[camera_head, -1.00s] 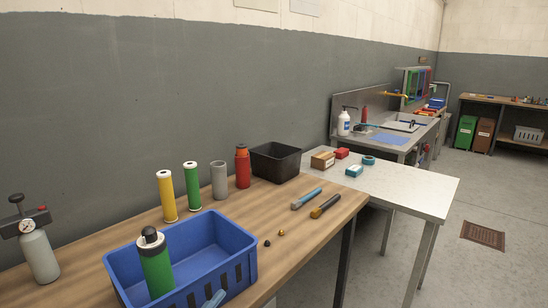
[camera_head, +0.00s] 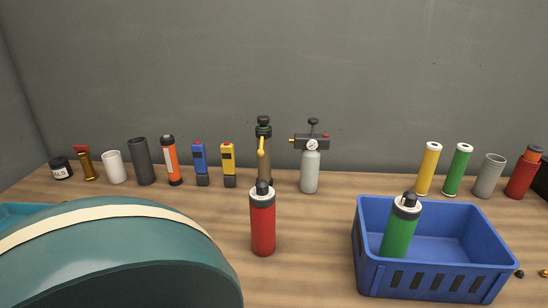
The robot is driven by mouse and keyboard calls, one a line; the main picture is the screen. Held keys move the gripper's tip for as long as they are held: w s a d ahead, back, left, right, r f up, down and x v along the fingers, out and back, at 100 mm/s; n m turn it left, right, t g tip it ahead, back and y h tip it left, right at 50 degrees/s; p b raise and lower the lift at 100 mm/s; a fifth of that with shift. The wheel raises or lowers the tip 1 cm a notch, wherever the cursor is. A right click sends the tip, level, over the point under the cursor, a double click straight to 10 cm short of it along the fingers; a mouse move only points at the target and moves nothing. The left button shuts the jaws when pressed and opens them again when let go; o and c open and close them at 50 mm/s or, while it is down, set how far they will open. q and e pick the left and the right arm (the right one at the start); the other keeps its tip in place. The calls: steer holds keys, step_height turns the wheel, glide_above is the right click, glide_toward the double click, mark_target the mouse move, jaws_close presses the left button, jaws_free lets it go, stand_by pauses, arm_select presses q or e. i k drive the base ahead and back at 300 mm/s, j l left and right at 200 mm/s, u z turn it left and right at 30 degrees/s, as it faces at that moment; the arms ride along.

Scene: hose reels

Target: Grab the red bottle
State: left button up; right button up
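Another red container (camera_head: 522,174) with an orange-red top stands at the far right of the bench, behind the crate. Neither of my grippers shows in the head view.
A blue crate (camera_head: 436,283) holds a green bottle (camera_head: 400,232). A large teal rounded object (camera_head: 120,260) covers the front left. A grey gauge cylinder (camera_head: 310,172) and several small items line the back by the wall. Bare bench lies around the red bottle.

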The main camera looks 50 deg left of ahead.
mark_target(262, 208)
steer(key=k+j+u, duration=0.15)
steer(key=u, duration=1.45)
